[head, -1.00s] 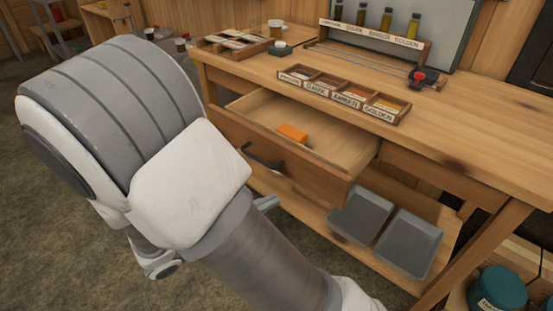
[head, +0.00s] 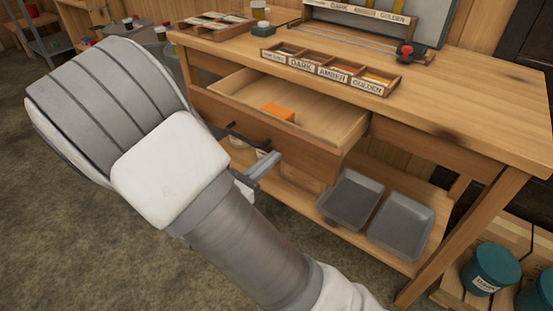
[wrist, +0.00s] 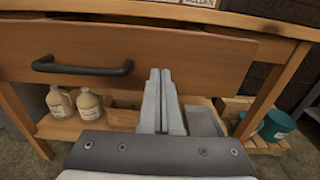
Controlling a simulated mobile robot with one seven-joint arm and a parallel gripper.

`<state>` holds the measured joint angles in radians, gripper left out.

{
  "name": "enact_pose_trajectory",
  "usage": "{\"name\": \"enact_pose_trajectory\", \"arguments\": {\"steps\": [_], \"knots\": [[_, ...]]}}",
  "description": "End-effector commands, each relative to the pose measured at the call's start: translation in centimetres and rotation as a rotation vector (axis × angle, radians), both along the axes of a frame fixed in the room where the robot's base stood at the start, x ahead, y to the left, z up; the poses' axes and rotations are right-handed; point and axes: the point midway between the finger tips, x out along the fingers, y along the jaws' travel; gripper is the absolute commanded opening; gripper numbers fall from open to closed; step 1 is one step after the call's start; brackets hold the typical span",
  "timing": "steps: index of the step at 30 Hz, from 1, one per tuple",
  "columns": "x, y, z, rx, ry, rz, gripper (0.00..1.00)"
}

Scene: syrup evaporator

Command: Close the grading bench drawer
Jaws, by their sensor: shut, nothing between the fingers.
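The grading bench drawer (head: 320,157) is pulled open from the wooden bench (head: 480,110). An orange block (head: 278,112) lies inside it. The drawer's dark bar handle (wrist: 82,67) spans the left part of its front in the wrist view; in the head view my arm hides part of the front. My gripper (wrist: 160,72) is shut and empty, its fingers pointing at the drawer front to the right of the handle. In the head view my gripper (head: 265,165) is just in front of the drawer's face. I cannot tell whether the fingertips touch it.
A labelled sample tray (head: 330,70) sits on the bench top above the drawer. Two grey pans (head: 350,197) stand on the lower shelf, and jugs (wrist: 88,104) stand there under the drawer. Teal-lidded tubs (head: 495,265) are at the lower right. The floor at left is open.

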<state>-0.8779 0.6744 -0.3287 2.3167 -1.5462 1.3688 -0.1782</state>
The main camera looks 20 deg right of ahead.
Motion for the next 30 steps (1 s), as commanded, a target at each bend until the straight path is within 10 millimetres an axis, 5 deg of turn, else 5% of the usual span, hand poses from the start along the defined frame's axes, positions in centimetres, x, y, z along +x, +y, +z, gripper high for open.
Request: {"name": "enact_pose_trajectory", "arguments": {"steps": [6,23,30], "knots": [[1.2,-1.8,-0.1,0.000,0.000,-0.002,0.00],[1.7,-2.4,0.1,-0.001,-0.001,-0.002,0.00],[3.7,-5.4,0.2,-0.002,0.001,-0.006,0.00]]}}
